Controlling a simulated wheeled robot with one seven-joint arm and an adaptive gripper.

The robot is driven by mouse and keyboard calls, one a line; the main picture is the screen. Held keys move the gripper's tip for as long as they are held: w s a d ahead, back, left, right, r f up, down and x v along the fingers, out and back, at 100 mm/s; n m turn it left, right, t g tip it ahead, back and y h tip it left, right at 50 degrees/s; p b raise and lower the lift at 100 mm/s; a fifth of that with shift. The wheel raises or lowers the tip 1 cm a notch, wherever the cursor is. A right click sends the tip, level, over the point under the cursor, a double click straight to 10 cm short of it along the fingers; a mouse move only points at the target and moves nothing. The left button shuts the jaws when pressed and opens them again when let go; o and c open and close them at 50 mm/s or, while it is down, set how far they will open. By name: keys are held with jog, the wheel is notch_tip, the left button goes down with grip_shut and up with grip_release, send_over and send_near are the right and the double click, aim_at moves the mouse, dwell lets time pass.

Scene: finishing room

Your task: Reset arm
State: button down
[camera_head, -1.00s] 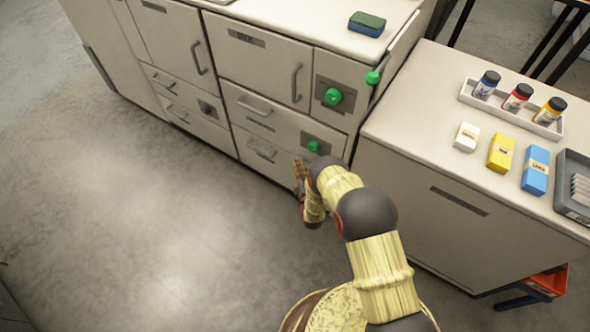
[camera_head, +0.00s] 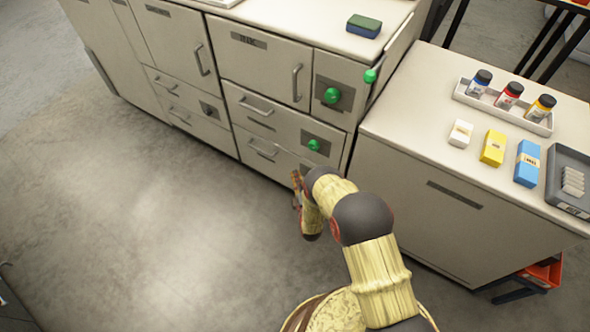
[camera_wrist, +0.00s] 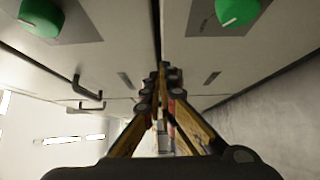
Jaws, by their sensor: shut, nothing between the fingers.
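My gripper (camera_head: 297,186) is low in front of the light cabinet drawers in the head view, with my yellow-and-black arm reaching toward it from the lower right. In the wrist view the fingers of my gripper (camera_wrist: 160,78) come together at the tips, with nothing between them. The drawer fronts and two green knobs (camera_wrist: 42,16) (camera_wrist: 237,12) show beyond the fingers. I cannot tell from these views whether the gripper touches the cabinet.
The cabinet (camera_head: 262,70) has several drawers and green knobs (camera_head: 332,95). A sponge (camera_head: 364,25) lies on its top. On the right counter (camera_head: 400,110) are a bottle tray (camera_head: 462,97), small boxes (camera_head: 492,148) and a grey tray (camera_head: 552,195). The floor (camera_head: 150,220) at left is clear.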

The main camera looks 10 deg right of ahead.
jog(key=s+p, duration=0.2)
jog(key=s, duration=0.4)
jog(key=shift+s+d, duration=0.3)
jog(key=s+d+f+m+g+h, duration=0.1)
jog(key=s+d+f+m+g, duration=0.1)
jog(key=s+f+m+g, duration=0.9)
jog(key=s+d+r+m+g, duration=0.1)
jog(key=s+r+m+g, duration=0.15)
jog(key=r, duration=0.95)
jog(key=s+d+r+m+g+h+p, duration=0.1)
jog(key=s+r+g, duration=0.2)
jog(key=r, duration=0.8)
jog(key=s+d+r+m+g, duration=0.1)
jog(key=s+r+m+g, duration=0.15)
jog(key=r, duration=0.95)
jog(key=s+d+r+t, duration=0.1)
jog(key=s+r, duration=0.4)
jog(key=r, duration=0.8)
jog(key=s+d+r+m+t+p, duration=0.1)
jog(key=s+r, duration=0.5)
jog(key=r, duration=0.7)
jog(key=s+d+r+m+t+p, duration=0.1)
jog(key=s+d+r+t, duration=0.2)
jog(key=r, duration=1.1)
jog(key=s+t, duration=0.1)
jog(key=s, duration=0.1)
jog(key=shift+s+t, duration=0.35)
jog(key=shift+t, duration=0.05)
